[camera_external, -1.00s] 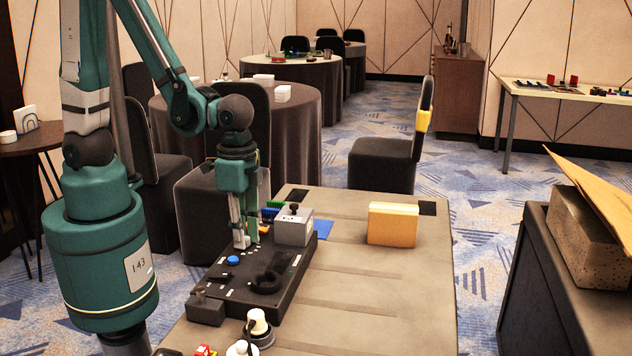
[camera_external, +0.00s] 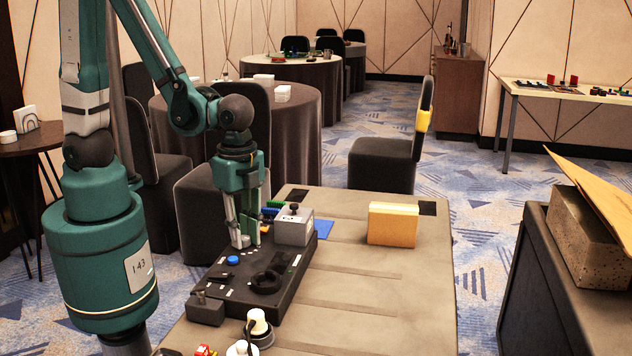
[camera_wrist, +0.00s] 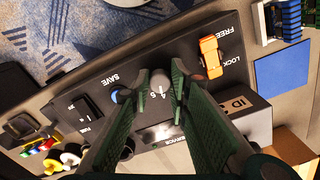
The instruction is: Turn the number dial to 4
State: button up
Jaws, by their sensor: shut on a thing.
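The number dial (camera_wrist: 160,81) is a small light-grey round knob on the black control panel (camera_wrist: 83,87). The digits 4 and 6 can be read on or beside it in the wrist view. My gripper (camera_wrist: 150,82) has its green fingers on both sides of the dial, shut on it. In the external view my gripper (camera_external: 245,240) points down at the far left part of the panel (camera_external: 225,284), and its fingers hide the dial there. I cannot tell exactly which number the dial points at.
A blue button (camera_external: 233,260) and a black round control (camera_external: 267,281) are on the panel. An orange switch (camera_wrist: 210,57) between FREE and LOCK is close to the right finger. A grey box (camera_external: 294,227) stands at the panel's far end. The table's right side is mostly clear.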

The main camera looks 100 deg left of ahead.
jog(key=o, duration=0.9)
jog(key=shift+r, duration=0.2)
notch_tip(320, 180, up, 12)
jog(key=shift+f, duration=0.2)
dwell(0.5)
jog(key=shift+r, duration=0.15)
dwell(0.5)
notch_tip(320, 180, up, 5)
jog(key=n+t, duration=0.2)
jog(key=t, duration=0.1)
send_over(243, 237)
jog(key=s, duration=0.1)
notch_tip(243, 237, up, 6)
jog(key=s+a+n+t, duration=0.1)
jog(key=s+n+t, duration=0.1)
jog(key=n+t, duration=0.1)
jog(key=shift+s+a+r+t, duration=0.2)
jog(key=shift+s+t, duration=0.1)
jog(key=shift+t, duration=0.2)
dwell(0.3)
